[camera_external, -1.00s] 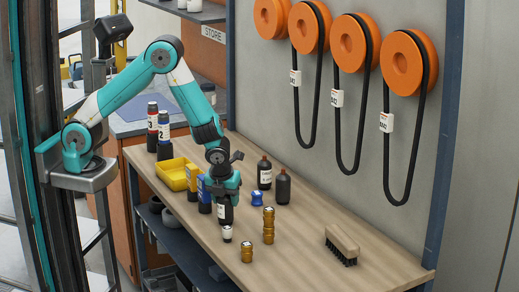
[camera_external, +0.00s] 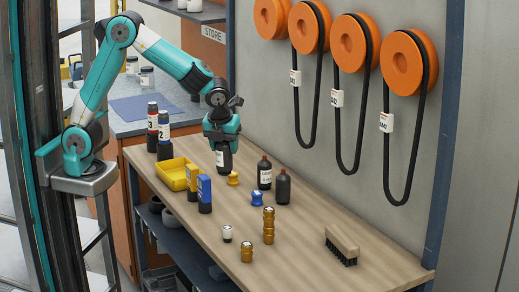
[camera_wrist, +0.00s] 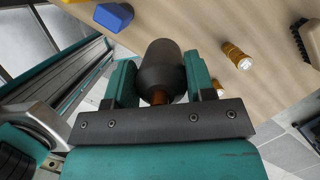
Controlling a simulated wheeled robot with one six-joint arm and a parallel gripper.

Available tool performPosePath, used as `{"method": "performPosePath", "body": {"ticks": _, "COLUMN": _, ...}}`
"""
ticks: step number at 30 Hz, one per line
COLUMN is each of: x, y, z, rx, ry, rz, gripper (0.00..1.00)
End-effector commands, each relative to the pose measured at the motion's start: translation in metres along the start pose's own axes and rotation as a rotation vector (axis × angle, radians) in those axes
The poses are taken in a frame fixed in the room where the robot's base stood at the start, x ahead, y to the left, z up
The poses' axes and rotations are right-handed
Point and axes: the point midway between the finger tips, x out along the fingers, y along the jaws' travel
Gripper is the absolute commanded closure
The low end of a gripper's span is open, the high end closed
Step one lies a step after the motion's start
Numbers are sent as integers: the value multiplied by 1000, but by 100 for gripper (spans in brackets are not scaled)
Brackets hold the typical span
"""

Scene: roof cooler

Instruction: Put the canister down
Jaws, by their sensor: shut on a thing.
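My gripper (camera_external: 222,140) points down over the left part of the workbench. It is shut on a dark canister (camera_external: 223,170) with a white label. The canister hangs upright and appears to be above the bench, near a small yellow fitting (camera_external: 233,178); the gap to the wood is hard to judge. In the wrist view the dark, rounded canister (camera_wrist: 162,65) sits between the two teal jaws of my gripper (camera_wrist: 162,85).
A yellow tray (camera_external: 172,174) and blue and yellow canisters (camera_external: 205,194) stand left. Dark bottles (camera_external: 282,187) stand right. Bare wood (camera_external: 310,225) lies between fittings and brush.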

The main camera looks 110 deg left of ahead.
Motion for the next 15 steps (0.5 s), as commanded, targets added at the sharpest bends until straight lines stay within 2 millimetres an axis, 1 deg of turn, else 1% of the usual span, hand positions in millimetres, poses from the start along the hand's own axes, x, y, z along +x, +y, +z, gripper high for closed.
{"method": "performPosePath", "body": {"ticks": 1, "x": -10, "y": -1, "z": 3, "rx": -1, "ry": 0, "rz": -5, "gripper": 83}}
{"method": "performPosePath", "body": {"ticks": 3, "x": -20, "y": -1, "z": 6, "rx": -1, "ry": -2, "rz": -4, "gripper": 83}}
{"method": "performPosePath", "body": {"ticks": 5, "x": -23, "y": -2, "z": 6, "rx": 5, "ry": -1, "rz": -3, "gripper": 83}}
{"method": "performPosePath", "body": {"ticks": 6, "x": -20, "y": -4, "z": 4, "rx": 15, "ry": 0, "rz": -5, "gripper": 83}}
{"method": "performPosePath", "body": {"ticks": 8, "x": -11, "y": -10, "z": -2, "rx": 47, "ry": 0, "rz": -12, "gripper": 83}}
{"method": "performPosePath", "body": {"ticks": 12, "x": 28, "y": -34, "z": -28, "rx": 166, "ry": 2, "rz": -45, "gripper": 83}}
{"method": "performPosePath", "body": {"ticks": 15, "x": 53, "y": -51, "z": -47, "rx": 251, "ry": 1, "rz": -72, "gripper": 83}}
